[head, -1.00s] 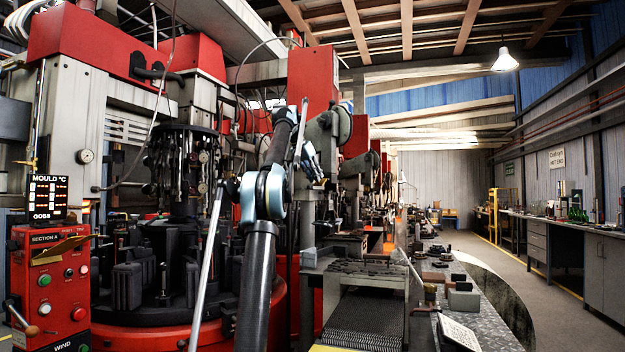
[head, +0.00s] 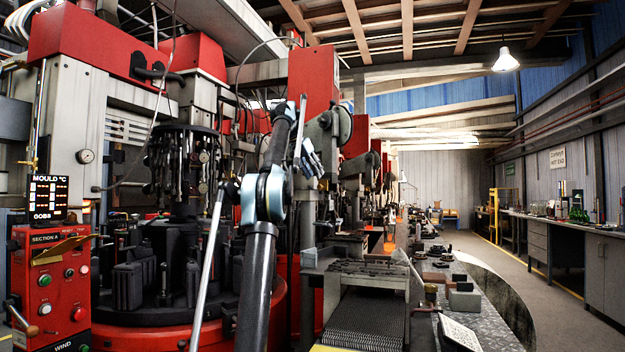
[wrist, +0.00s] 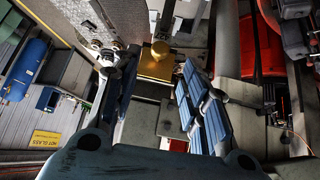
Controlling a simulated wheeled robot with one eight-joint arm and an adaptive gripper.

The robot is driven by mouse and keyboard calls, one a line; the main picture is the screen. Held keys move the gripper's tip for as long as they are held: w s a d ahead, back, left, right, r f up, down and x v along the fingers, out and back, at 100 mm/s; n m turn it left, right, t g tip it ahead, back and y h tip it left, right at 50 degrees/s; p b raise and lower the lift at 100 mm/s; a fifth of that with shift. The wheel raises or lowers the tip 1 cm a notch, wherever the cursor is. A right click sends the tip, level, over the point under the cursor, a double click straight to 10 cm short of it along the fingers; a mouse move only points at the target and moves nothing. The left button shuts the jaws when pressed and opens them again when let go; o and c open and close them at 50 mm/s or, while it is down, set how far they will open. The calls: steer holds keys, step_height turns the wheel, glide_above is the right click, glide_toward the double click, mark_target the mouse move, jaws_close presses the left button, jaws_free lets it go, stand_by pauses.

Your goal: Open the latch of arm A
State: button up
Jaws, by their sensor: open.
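My gripper (wrist: 160,105) is open and empty in the wrist view. Its dark left finger and its blue-padded right finger stand apart, with a gap between them. In the head view my gripper (head: 312,160) is small, beyond my arm's blue-white joint and in front of the red machinery. The rotary mould machine (head: 180,240) fills the left of the head view, with dark moulds on a round red base. I cannot pick out arm A or its latch in either view; my arm covers part of the machine. Nothing is seen touching the fingers.
A red control panel (head: 48,285) labelled Section A stands at the left. A slanted silver rod (head: 206,270) stands close beside my arm. A grey ribbed conveyor (head: 365,320) lies right of my arm. A brass-coloured block (wrist: 156,62) shows beyond the fingers. The right aisle floor is clear.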

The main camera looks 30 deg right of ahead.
steer(key=s+a+r, duration=0.1)
steer(key=s+a, duration=0.1)
steer(key=a, duration=0.4)
steer(key=s+a+r, duration=0.1)
steer(key=a, duration=0.6)
steer(key=shift+s+a+r, duration=0.2)
steer(key=shift+s+a, duration=0.05)
steer(key=shift+s, duration=0.1)
stand_by(0.5)
